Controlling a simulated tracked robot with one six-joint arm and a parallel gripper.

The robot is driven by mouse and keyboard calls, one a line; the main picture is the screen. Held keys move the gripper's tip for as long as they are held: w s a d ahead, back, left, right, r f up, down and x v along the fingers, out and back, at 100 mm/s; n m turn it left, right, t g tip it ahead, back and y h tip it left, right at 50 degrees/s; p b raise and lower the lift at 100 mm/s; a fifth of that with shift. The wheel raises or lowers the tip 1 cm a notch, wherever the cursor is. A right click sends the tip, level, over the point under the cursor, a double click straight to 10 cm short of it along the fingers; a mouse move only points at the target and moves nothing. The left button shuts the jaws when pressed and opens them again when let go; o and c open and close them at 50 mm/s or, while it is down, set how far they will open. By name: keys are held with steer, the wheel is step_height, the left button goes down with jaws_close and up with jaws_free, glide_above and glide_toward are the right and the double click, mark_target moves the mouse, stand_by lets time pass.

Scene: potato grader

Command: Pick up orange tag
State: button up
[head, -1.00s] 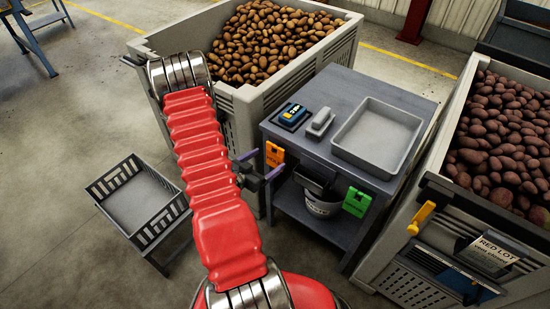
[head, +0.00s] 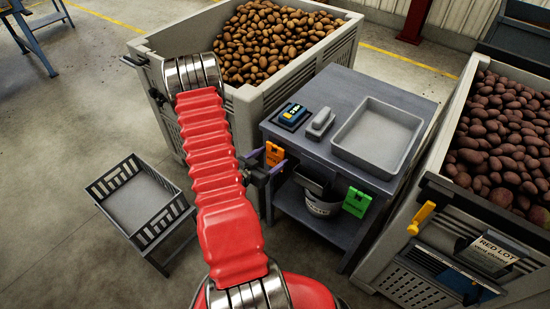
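The orange tag (head: 274,153) hangs on the front side of the grey table, near its left corner. My gripper (head: 266,162) is right at the tag, with one finger at its left edge and the other across its lower part. The two fingers stand apart, so the gripper looks open. The tag's lower end is partly hidden by the gripper. I cannot tell whether the fingers touch it.
A green tag (head: 356,202) hangs to the right on the same table (head: 350,88). On top are a blue-faced device (head: 292,115), a grey brush-like block (head: 320,122) and an empty tray (head: 345,143). Potato bins (head: 205,38) stand behind and at right; an empty crate (head: 143,205) stands left.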

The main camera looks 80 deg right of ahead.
steer(key=c, duration=0.8)
steer(key=shift+r, duration=0.7)
steer(key=w+a, duration=0.2)
steer(key=a, duration=0.3)
steer(key=w+a, duration=0.2)
steer(key=a, duration=0.4)
steer(key=w+a, duration=0.3)
steer(key=a, duration=0.2)
steer(key=shift+w+a, duration=0.1)
steer(key=shift+a, duration=0.2)
